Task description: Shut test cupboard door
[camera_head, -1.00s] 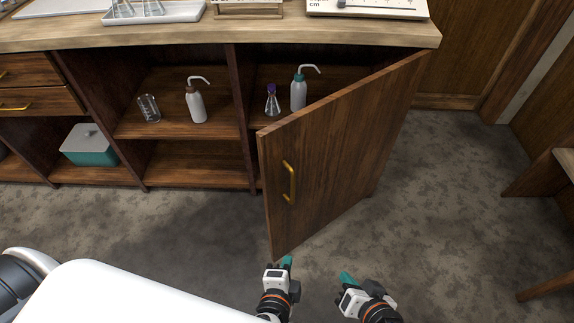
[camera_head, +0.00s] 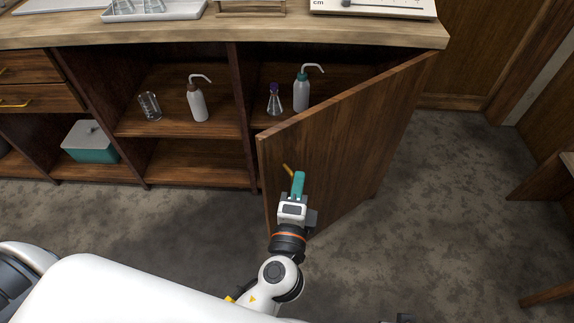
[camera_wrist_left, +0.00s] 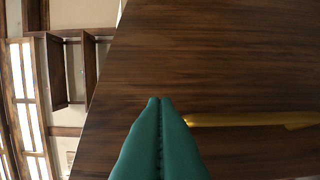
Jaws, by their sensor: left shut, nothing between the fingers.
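The cupboard door (camera_head: 345,145) is brown wood, hinged at its right side, and stands well open, angled out from the cupboard. Its brass handle (camera_head: 287,170) is mostly hidden behind my left gripper in the head view. My left gripper (camera_head: 298,184) is shut and empty, with teal fingers, in front of the door's outer face near the handle. In the left wrist view the shut fingertips (camera_wrist_left: 159,101) point at the door face (camera_wrist_left: 220,65), with the handle (camera_wrist_left: 245,119) just to their right. I cannot tell whether they touch the door. My right gripper is not clearly visible.
The open cupboard compartment holds a purple-capped flask (camera_head: 274,104) and a teal-capped wash bottle (camera_head: 301,92), both inside on the shelf. The worktop (camera_head: 200,34) runs above. Floor (camera_head: 440,200) right of the door is clear; a wooden table (camera_head: 550,195) stands at far right.

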